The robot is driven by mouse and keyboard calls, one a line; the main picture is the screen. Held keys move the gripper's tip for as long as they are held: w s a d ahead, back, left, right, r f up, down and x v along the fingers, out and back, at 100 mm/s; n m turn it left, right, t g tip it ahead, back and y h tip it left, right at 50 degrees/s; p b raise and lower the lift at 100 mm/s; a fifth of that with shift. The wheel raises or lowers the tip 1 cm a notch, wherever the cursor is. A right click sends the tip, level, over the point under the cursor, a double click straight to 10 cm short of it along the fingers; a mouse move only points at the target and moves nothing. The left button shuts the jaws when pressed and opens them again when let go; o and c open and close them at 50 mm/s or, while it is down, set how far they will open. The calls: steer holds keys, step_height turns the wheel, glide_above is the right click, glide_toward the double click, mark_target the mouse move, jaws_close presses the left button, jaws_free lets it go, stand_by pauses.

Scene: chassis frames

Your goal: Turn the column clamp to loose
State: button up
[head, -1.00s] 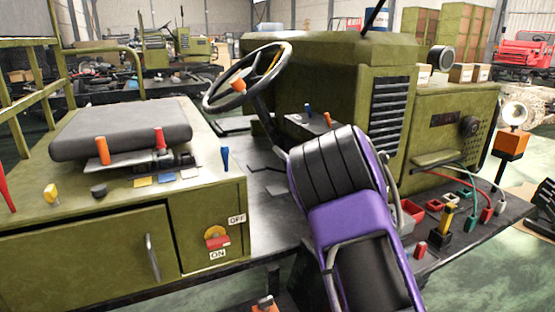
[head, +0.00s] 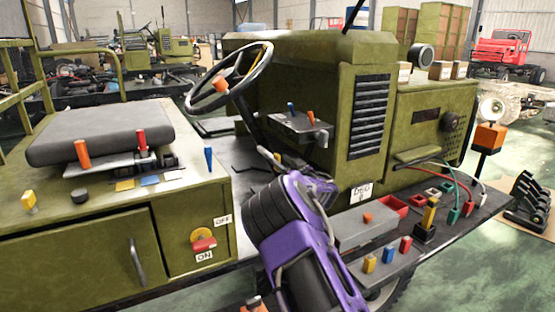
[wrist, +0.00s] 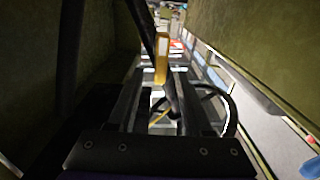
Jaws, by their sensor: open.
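The steering column (head: 250,122) runs down from the black steering wheel (head: 262,62). A small yellow handle, which looks like the column clamp (head: 278,157), shows low on the column in the head view. In the wrist view the yellow handle (wrist: 161,58) stands upright against the dark column, ahead of my gripper and roughly between its fingers in the picture. My gripper (wrist: 160,84) is open, with nothing held. I cannot tell whether a finger touches the handle. In the head view my purple arm hides most of the gripper. No loose marking on the clamp is readable.
A small panel with blue and orange levers (head: 300,120) is beyond the column. The green engine housing (head: 370,100) stands to the right. The seat (head: 100,130) and its green base are at left. Sockets and a grey box (head: 352,228) sit on the right deck.

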mark_target(279, 159)
steer(key=shift+x, duration=1.55)
jaws_close()
